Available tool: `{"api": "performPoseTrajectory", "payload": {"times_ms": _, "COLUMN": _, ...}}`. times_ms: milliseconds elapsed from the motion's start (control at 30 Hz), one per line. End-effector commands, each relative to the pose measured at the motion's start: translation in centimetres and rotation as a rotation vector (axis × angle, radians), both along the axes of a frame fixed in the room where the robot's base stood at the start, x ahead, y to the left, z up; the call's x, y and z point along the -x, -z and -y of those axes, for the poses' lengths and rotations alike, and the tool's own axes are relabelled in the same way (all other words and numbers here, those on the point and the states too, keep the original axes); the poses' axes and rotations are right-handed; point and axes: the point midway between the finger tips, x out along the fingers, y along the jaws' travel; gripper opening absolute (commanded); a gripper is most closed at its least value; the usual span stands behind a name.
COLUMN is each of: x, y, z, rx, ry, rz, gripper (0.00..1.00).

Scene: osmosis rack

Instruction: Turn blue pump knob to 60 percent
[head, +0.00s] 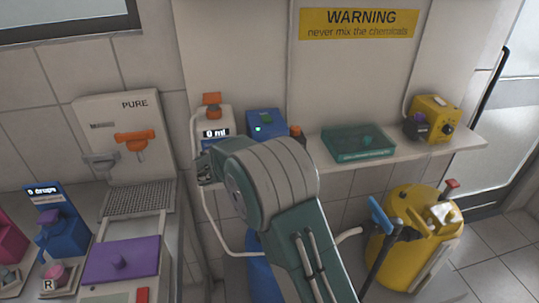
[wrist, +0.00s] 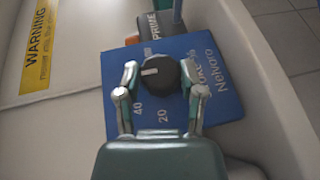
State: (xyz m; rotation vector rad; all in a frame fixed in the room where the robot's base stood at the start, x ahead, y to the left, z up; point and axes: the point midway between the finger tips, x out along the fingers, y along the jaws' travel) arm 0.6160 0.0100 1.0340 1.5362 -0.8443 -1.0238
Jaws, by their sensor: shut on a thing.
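The mark points left in that view, above the printed 40; the 20 is lower down. The print near the knob's upper left is too blurred to read. My gripper (wrist: 160,76) is shut on the knob, one finger on each side. My arm hides the gripper's grip in the head view.
A white unit (head: 214,125) with an orange top and "0 ml" display stands left of the pump. Further right are a green tray (head: 358,153) and a yellow pump (head: 437,112). A yellow tank (head: 405,250) stands below.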

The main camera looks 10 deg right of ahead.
Motion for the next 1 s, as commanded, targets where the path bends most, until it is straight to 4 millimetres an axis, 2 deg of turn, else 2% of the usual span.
{"api": "performPoseTrajectory", "payload": {"times_ms": 67, "x": 0.1, "y": 0.6, "z": -0.1, "rx": -0.004, "ry": -0.002, "rz": -0.014, "gripper": 0.03}}
{"api": "performPoseTrajectory", "payload": {"times_ms": 100, "x": 0.1, "y": 0.6, "z": -0.1, "rx": -0.005, "ry": -0.002, "rz": -0.014, "gripper": 0.59}}
{"api": "performPoseTrajectory", "payload": {"times_ms": 167, "x": 0.1, "y": 0.6, "z": -0.1, "rx": -0.004, "ry": -0.002, "rz": -0.014, "gripper": 0.85}}
{"api": "performPoseTrajectory", "payload": {"times_ms": 533, "x": 0.1, "y": 0.2, "z": 0.0, "rx": -0.003, "ry": 0.000, "rz": -0.004, "gripper": 0.85}}
{"api": "performPoseTrajectory", "payload": {"times_ms": 633, "x": 0.3, "y": 0.1, "z": -0.5, "rx": -0.003, "ry": -0.002, "rz": -0.004, "gripper": 0.85}}
{"api": "performPoseTrajectory", "payload": {"times_ms": 767, "x": 1.0, "y": -0.3, "z": -2.4, "rx": -0.003, "ry": -0.004, "rz": -0.004, "gripper": 0.85}}
{"api": "performPoseTrajectory", "payload": {"times_ms": 1000, "x": 2.9, "y": -1.0, "z": -7.1, "rx": -0.001, "ry": -0.005, "rz": -0.006, "gripper": 0.85}}
